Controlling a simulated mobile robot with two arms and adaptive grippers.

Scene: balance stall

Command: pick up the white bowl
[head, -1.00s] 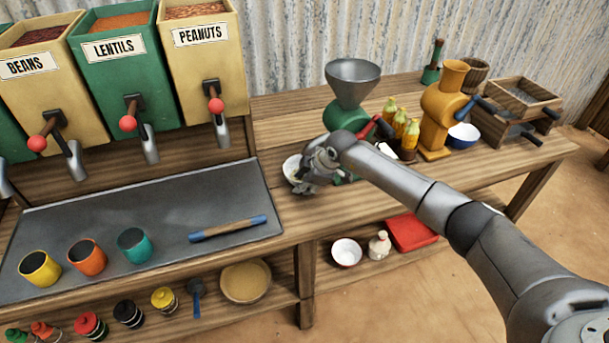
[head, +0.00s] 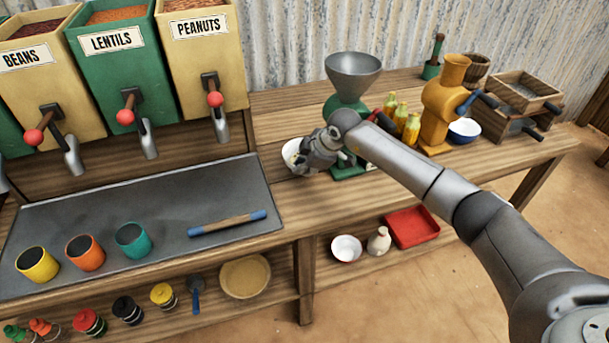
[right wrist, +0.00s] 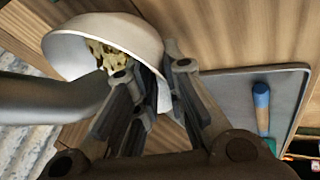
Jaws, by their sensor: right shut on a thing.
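The white bowl (head: 290,154) is at the middle of the bench, left of the green grinder, partly hidden behind my right gripper (head: 308,160). In the right wrist view the bowl (right wrist: 75,48) is tilted in the picture and holds pale yellowish pieces. The right gripper's fingers (right wrist: 160,72) are shut on the bowl's wall, one inside and one outside. I cannot tell clearly whether a gap separates the bowl from the bench. My left gripper is not in view.
The green grinder (head: 347,108) stands close to the right of the gripper. A grey tray (head: 165,195) with several cups and a rolling pin (head: 228,222) lies to the left. Another bowl (head: 346,249) is on the lower shelf.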

